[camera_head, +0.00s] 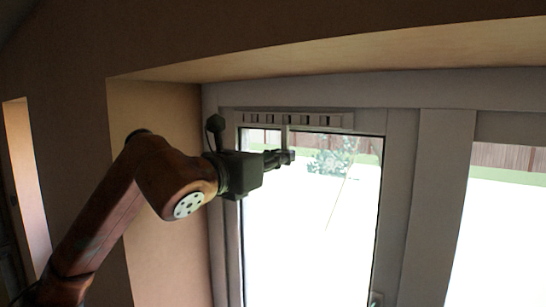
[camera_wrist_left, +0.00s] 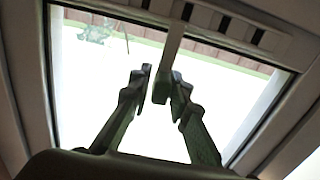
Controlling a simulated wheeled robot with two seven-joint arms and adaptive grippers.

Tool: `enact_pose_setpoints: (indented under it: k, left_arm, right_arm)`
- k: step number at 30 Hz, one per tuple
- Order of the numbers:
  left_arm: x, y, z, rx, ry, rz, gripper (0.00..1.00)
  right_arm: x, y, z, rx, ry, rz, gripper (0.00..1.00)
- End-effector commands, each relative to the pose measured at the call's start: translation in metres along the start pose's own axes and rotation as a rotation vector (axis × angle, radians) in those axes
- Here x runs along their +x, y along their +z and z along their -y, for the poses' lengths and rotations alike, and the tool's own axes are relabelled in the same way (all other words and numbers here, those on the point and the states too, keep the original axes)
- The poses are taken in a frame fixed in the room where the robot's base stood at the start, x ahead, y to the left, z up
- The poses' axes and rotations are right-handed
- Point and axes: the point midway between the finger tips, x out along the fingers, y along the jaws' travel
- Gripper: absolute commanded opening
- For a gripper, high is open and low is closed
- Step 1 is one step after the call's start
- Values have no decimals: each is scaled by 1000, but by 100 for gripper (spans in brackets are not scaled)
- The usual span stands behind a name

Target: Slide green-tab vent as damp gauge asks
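A slotted vent strip (camera_head: 338,121) runs along the top of the window frame, and its slots show in the wrist view (camera_wrist_left: 205,18). A grey tab (camera_wrist_left: 172,45) hangs down from the vent; its colour does not read as green in this light. My left gripper (camera_head: 288,157) is just under the vent in front of the glass. In the wrist view its two fingers (camera_wrist_left: 162,82) stand close on both sides of the tab's lower end. I cannot tell whether both fingers touch it. I make out no damp gauge. My right gripper is not in view.
The window frame (camera_head: 400,190) surrounds the bright pane, with a second pane to the right. A handle (camera_head: 375,299) sits low on the frame. The plaster reveal (camera_head: 155,110) is close on the left, and its top edge runs above the vent.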

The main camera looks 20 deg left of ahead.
Motion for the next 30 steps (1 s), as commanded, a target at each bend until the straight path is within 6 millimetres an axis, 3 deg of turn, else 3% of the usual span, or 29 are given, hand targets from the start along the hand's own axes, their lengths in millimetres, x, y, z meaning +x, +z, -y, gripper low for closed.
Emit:
enact_pose_setpoints:
  k: [7, 22, 30]
  left_arm:
    - [0, 0, 0, 0, 0, 0, 0]
    - [0, 0, 0, 0, 0, 0, 0]
    - [0, -2, 16, 0, -1, 0, 0]
  right_arm:
    - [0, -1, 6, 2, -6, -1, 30]
    - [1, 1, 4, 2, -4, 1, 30]
    - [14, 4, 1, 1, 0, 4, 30]
